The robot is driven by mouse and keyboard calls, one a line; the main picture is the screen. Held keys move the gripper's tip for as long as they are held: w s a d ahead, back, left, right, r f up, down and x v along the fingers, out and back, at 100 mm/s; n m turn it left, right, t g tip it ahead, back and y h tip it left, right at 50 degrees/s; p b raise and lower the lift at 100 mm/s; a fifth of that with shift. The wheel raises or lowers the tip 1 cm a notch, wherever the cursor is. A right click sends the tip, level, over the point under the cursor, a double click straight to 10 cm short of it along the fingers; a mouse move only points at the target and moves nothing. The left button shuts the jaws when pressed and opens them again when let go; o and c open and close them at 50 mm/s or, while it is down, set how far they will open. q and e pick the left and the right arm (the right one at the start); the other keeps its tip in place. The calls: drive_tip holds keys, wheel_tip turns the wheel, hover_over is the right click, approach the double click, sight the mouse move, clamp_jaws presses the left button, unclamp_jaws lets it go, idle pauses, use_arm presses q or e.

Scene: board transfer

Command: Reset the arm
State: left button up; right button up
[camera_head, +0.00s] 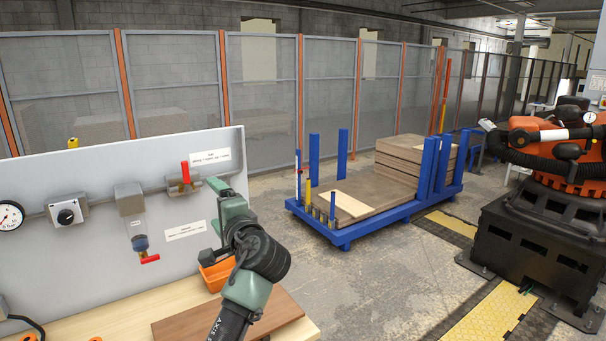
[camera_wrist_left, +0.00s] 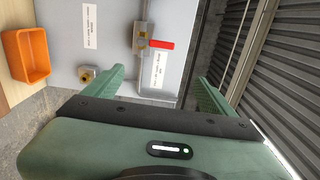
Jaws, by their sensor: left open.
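My left gripper (camera_head: 222,192) is raised in front of the right end of the grey panel (camera_head: 90,180), above the wooden bench. Its two green fingers (camera_wrist_left: 158,84) are spread apart in the left wrist view, with nothing between them. The red valve handle (camera_head: 186,172) is on the panel just left of the gripper; it also shows in the left wrist view (camera_wrist_left: 161,45), beyond the fingers. A brown board (camera_head: 180,326) lies on the bench (camera_head: 145,303), partly hidden by my left arm. My right gripper is not in view.
An orange bin (camera_head: 216,274) stands on the bench close behind my left arm. The panel also carries a gauge (camera_head: 10,215) and a lower red handle (camera_head: 150,259). A blue cart (camera_head: 347,236) with stacked boards stands across open floor, left of an orange robot (camera_head: 565,150).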

use_arm(q)
drive_tip(key=s+a+f+n+g+h, duration=0.1)
drive_tip(key=s+f+n+g+h, duration=0.1)
drive_tip(key=s+f, duration=0.6)
drive_tip(key=s+a+f+n+g+h, duration=0.15)
drive_tip(key=s+f, duration=0.25)
drive_tip(key=f, duration=0.7)
drive_tip(key=s+a+f+n+g+h, duration=0.1)
drive_tip(key=s+f+g+h, duration=0.15)
drive_tip(key=s+f, duration=0.55)
drive_tip(key=s+d+f+n+g+h, duration=0.1)
drive_tip(key=s+f+n+g+h, duration=0.15)
drive_tip(key=s+f, duration=0.75)
drive_tip(key=s+d+f+n+g+h, duration=0.1)
drive_tip(key=s+n+g+h, duration=0.15)
drive_tip(key=s, duration=1.45)
wheel_tip(320, 180, down, 26)
drive_tip(key=g+b, duration=0.2)
drive_tip(key=s+a+f+g+y+b, duration=0.1)
drive_tip(key=s+a+f, duration=0.1)
drive_tip(key=s+f, duration=1.6)
drive_tip(key=shift+s+a+f, duration=0.15)
drive_tip(key=shift+a+f, duration=0.15)
drive_tip(key=shift+f, duration=0.35)
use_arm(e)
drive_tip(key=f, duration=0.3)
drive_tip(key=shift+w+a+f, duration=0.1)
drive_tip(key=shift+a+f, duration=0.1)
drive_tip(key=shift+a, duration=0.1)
